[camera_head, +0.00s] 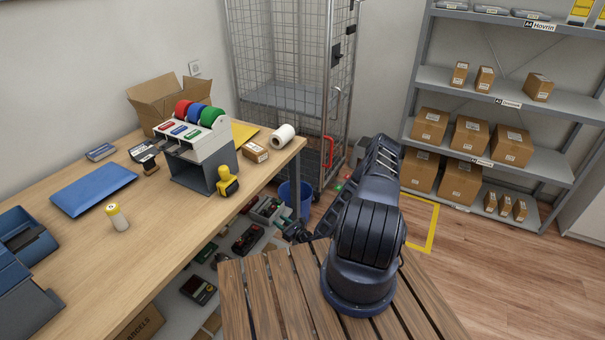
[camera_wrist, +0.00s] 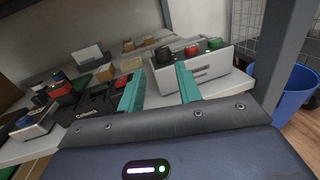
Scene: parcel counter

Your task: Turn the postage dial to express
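A pale grey box (camera_wrist: 195,70) stands on the shelf ahead of my gripper in the wrist view. On its top are a black knob (camera_wrist: 163,56), a red knob or button (camera_wrist: 192,50) and a green one (camera_wrist: 214,43). Any markings are too small to read, so I cannot tell which part is the postage dial. The box also seems to show in the head view (camera_head: 267,209). My gripper (camera_wrist: 158,85) is open and empty; its teal fingers stand apart just short of the box's front. In the head view my gripper (camera_head: 287,225) is small and near that box.
A black device with a red top (camera_wrist: 104,98) lies left of my fingers on the low shelf. A blue bin (camera_wrist: 292,92) stands at right. The wooden counter (camera_head: 165,215) is above the shelf, with a tape dispenser (camera_head: 207,150). A wire cage (camera_head: 290,50) stands behind.

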